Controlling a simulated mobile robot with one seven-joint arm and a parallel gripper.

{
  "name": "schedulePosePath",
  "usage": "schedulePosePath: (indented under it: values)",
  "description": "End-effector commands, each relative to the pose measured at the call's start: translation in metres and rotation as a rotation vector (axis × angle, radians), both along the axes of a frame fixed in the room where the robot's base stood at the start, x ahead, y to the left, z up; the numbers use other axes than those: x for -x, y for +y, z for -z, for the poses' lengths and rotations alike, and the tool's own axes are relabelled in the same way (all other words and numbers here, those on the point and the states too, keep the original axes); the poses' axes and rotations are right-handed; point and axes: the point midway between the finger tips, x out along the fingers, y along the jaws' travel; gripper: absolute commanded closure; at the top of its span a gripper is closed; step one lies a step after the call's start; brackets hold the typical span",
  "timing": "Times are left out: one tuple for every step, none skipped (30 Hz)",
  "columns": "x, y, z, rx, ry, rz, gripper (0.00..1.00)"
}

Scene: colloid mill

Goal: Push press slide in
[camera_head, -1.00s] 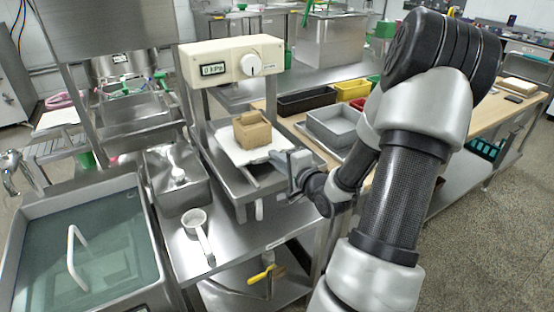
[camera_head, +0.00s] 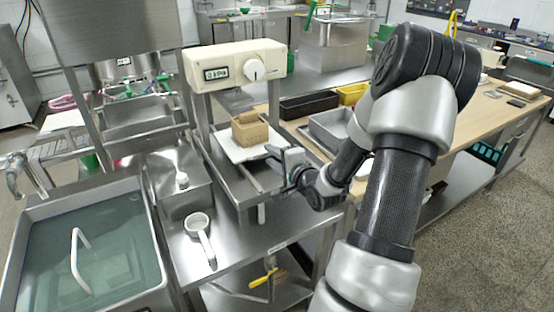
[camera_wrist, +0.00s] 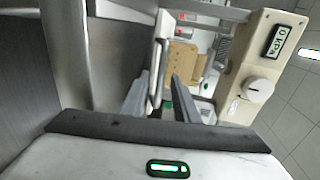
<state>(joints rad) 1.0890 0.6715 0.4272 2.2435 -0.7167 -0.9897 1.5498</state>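The press (camera_head: 236,66) is a cream head with a dial and a "0 kPa" display, on metal posts. Its slide carries a white board (camera_head: 226,146) with a tan block (camera_head: 250,130) on it, below and in front of the head. The wrist view also shows the block (camera_wrist: 182,62) and the press head (camera_wrist: 262,70). My gripper (camera_head: 272,153) is at the slide's right side. Its two fingers (camera_wrist: 158,92) stand apart, with a pale upright handle bar (camera_wrist: 160,70) between or just beyond them, nearer the left finger. I cannot tell whether they touch it.
A water-filled sink (camera_head: 90,245) is at the lower left. A white ladle (camera_head: 199,235) lies on the steel table (camera_head: 235,242). Grey (camera_head: 330,132), black (camera_head: 308,104) and yellow (camera_head: 352,94) bins stand behind my arm.

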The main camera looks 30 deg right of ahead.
Motion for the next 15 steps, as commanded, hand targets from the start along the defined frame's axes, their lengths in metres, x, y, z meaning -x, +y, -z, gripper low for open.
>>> schedulePosePath:
  values:
    - [0.003,0.000,-0.001,0.000,0.001,0.001,0.72]
    - [0.005,0.000,-0.001,0.000,0.001,0.001,0.72]
    - [0.009,-0.001,-0.003,0.000,0.002,0.002,0.72]
    - [0.013,-0.001,-0.004,0.001,0.001,0.003,0.72]
    - [0.018,-0.001,-0.005,0.000,0.001,0.004,0.72]
    - [0.025,0.000,-0.007,0.000,0.002,0.004,0.72]
    - [0.031,0.000,-0.009,0.000,0.002,0.004,0.72]
    - [0.038,0.000,-0.011,0.000,0.002,0.005,0.72]
    - [0.047,0.001,-0.012,0.000,0.003,0.004,0.72]
    - [0.055,0.001,-0.014,0.000,0.002,0.005,0.72]
    - [0.062,0.002,-0.016,-0.001,0.002,0.005,0.72]
    - [0.072,0.002,-0.018,0.000,0.003,0.006,0.72]
    - [0.080,0.002,-0.020,0.000,0.002,0.006,0.72]
    - [0.087,0.004,-0.021,0.000,0.002,0.005,0.72]
    - [0.097,0.003,-0.023,0.000,0.002,0.006,0.72]
